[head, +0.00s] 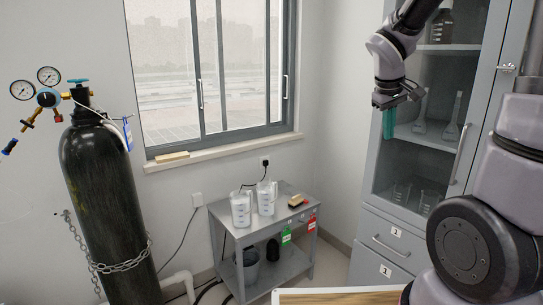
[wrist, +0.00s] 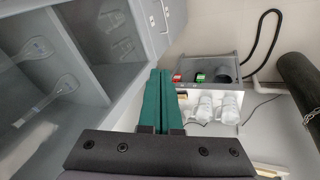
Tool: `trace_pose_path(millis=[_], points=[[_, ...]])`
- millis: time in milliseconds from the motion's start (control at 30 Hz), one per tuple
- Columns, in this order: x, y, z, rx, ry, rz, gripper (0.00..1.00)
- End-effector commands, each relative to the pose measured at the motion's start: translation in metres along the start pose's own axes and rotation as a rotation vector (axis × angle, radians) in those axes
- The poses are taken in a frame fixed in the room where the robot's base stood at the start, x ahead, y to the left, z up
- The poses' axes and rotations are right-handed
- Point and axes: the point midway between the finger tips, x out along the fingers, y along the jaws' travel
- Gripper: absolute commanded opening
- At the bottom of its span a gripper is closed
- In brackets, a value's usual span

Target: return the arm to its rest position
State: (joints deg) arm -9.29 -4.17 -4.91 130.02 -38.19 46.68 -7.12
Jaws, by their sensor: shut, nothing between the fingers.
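My gripper (head: 385,101) hangs in the air at the upper right of the head view, in front of the grey glass cabinet (head: 399,214). Its two green fingers point down and are together with nothing between them. In the wrist view my gripper (wrist: 160,74) shows as two green fingers lying side by side, shut and empty. My arm bends down to it from the top right. The gripper is apart from the cabinet's shelves and touches nothing that I can see.
The cabinet holds flasks (head: 453,120) and a brown bottle (head: 442,27). A metal cart (head: 281,225) carries two white jugs (head: 241,208). A chained black gas cylinder (head: 100,190) stands at the left. A wooden tabletop (head: 340,297) shows at the bottom edge. Floor space lies around the cart.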

Motion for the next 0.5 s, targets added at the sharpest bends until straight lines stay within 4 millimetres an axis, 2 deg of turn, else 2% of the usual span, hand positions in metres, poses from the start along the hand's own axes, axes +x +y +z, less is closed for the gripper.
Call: trace_pose_path(millis=[33,100,300,500], points=[[-0.021,-0.001,0.012,0.084,0.033,-0.030,0.00],[-0.045,-0.007,0.027,0.196,0.071,-0.081,0.00],[-0.106,-0.033,0.069,0.490,0.183,-0.243,0.00],[-0.145,-0.058,0.097,0.683,0.266,-0.382,0.00]])
